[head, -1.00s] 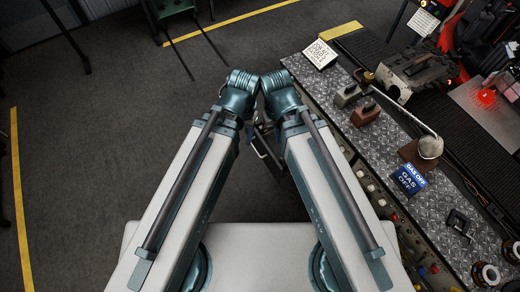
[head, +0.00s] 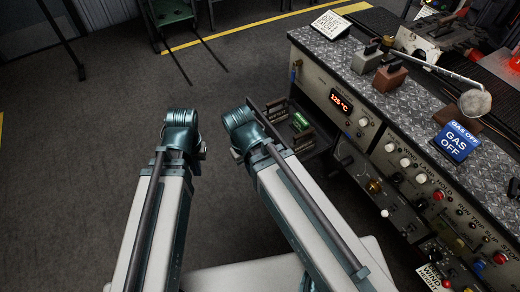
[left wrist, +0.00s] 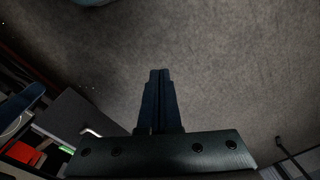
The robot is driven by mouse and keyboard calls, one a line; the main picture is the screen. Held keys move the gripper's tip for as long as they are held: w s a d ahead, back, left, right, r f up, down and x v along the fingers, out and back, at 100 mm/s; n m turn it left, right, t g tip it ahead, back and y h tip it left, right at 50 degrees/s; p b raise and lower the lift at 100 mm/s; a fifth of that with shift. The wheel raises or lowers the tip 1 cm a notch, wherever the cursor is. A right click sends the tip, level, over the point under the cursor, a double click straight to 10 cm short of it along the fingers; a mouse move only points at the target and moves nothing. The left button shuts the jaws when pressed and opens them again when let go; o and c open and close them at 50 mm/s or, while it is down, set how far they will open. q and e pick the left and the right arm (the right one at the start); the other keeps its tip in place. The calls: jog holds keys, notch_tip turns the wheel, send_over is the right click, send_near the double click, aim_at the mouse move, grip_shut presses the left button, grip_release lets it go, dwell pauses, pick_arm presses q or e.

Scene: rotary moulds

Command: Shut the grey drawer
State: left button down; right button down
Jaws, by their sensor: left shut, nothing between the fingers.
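The grey drawer (head: 318,143) stands open, sticking out from the near-left side of the workbench in the head view, with brown and green items inside. In the left wrist view its dark grey front (left wrist: 75,118) with a pale handle is at the lower left, with red and green items behind it. My left gripper (left wrist: 160,73) is shut and empty, to the right of the drawer front and apart from it in the picture. In the head view, arm links hide the jaws of both grippers.
The workbench (head: 345,55) fills the right side, with a knob panel and a 125 °C display (head: 341,103). On it are a blue gas-off sign (head: 456,142), a ladle (head: 474,103) and small moulds (head: 389,77). The floor at left is clear.

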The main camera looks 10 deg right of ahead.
pick_arm(q)
notch_tip(320, 180, down, 19)
jog(key=w+a+n+h+b, duration=0.1)
jog(key=w+a+n+b, duration=0.1)
jog(key=b, duration=1.4)
jog(key=n+t+h+b, duration=0.6)
jog(key=n+h+b, duration=0.6)
jog(key=n+h, duration=0.75)
send_near(272, 130)
jog(key=d+y, duration=0.1)
jog(key=d, duration=0.1)
jog(key=w+d+r+n+y, duration=0.1)
jog(key=d, duration=0.1)
jog(key=w+d+r+n+y, duration=0.1)
jog(key=d, duration=0.1)
jog(key=shift+d+r+n, duration=0.15)
jog(key=shift+n, duration=0.1)
